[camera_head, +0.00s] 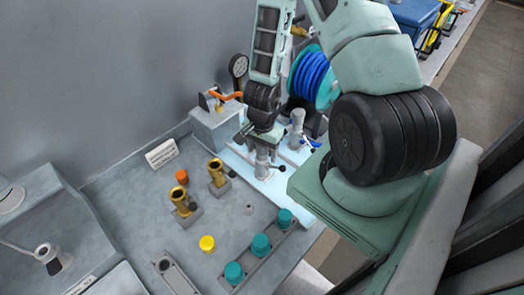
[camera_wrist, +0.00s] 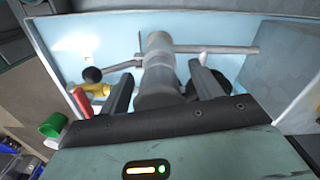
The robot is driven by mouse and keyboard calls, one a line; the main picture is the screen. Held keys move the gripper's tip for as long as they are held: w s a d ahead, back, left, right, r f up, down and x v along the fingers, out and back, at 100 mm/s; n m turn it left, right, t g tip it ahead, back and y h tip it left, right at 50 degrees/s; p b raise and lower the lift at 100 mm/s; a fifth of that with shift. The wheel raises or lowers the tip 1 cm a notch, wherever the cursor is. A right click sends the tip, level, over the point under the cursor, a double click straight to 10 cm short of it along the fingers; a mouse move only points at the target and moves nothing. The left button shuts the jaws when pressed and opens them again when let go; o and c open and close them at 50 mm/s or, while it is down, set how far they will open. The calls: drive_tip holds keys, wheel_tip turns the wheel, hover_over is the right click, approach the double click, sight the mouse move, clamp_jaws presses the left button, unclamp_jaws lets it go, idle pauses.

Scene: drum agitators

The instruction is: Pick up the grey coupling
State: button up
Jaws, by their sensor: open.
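The grey coupling appears to be the upright grey cylinder (camera_wrist: 159,88) between my fingers in the wrist view. My gripper (camera_wrist: 161,72) is open, with one dark finger on each side of it and a visible gap on both sides. In the head view my gripper (camera_head: 262,155) is pointed down over a grey metal fitting (camera_head: 262,170) on a pale blue plate (camera_head: 275,188). My wrist and fingers hide much of that fitting there.
A similar grey fitting (camera_head: 297,125) with a blue lever stands behind to the right. A black knob (camera_wrist: 92,75) and a red-yellow handle (camera_wrist: 83,101) lie left of my fingers. Brass fittings (camera_head: 181,202), teal caps (camera_head: 261,245) and a yellow cap (camera_head: 207,243) stand in front.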

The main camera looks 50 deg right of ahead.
drive_tip(key=c, duration=1.3)
drive_tip(key=shift+r, duration=0.15)
wheel_tip(320, 180, up, 18)
drive_tip(key=p, duration=0.7)
